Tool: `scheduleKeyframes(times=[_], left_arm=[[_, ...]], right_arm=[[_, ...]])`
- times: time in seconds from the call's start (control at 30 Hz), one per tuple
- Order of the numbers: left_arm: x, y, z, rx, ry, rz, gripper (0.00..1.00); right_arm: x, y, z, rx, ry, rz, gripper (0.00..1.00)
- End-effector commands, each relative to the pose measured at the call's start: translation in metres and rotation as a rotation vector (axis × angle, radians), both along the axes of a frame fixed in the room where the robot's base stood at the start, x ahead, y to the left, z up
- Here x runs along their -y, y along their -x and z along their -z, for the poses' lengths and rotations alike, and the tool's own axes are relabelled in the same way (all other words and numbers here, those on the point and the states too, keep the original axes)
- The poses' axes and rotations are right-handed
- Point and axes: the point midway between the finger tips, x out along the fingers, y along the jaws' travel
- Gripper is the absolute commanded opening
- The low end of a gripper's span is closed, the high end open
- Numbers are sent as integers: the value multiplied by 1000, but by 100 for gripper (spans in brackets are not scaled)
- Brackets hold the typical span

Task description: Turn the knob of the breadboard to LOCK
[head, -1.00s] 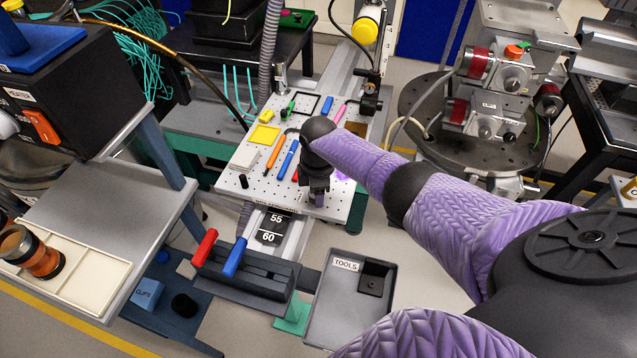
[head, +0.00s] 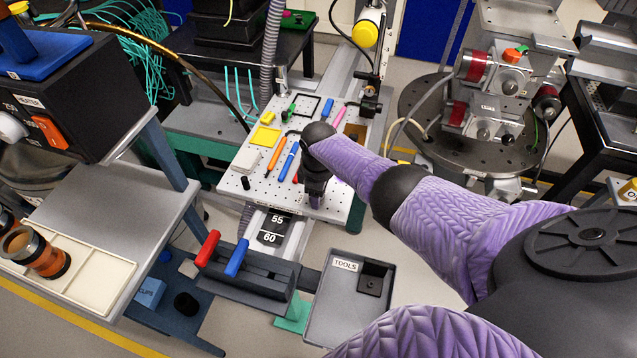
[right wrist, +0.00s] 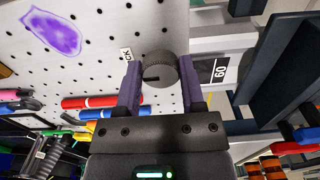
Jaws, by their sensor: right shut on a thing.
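The breadboard (head: 266,190) is a pale perforated plate in the middle of the head view. Its grey ridged knob (right wrist: 161,71) is at the board's near edge in the right wrist view, with a dark pointer line on its face. A small label (right wrist: 127,55), partly hidden by a finger, is beside it; its visible end looks like "CK". My right gripper (head: 315,199) is at the board's near edge and hides the knob in the head view. In the wrist view its two fingers are on either side of the knob, shut on it. My left gripper is out of view.
A vise-like block with red and blue handles (head: 237,257) and a TOOLS tray (head: 330,310) are in front. A round stage stands at right.

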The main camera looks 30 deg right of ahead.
Motion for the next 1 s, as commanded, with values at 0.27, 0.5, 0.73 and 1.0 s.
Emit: scheduleKeyframes(times=[0.27, 0.5, 0.73, 1.0], left_arm=[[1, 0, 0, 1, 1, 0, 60], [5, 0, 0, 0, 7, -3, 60], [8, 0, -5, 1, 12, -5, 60], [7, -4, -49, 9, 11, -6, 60]], right_arm=[[0, 0, 0, 1, -1, 1, 54], [0, 0, 0, 1, -1, 0, 86], [0, 0, -7, 2, -1, 0, 86], [0, -1, -77, 4, 0, -1, 86]])
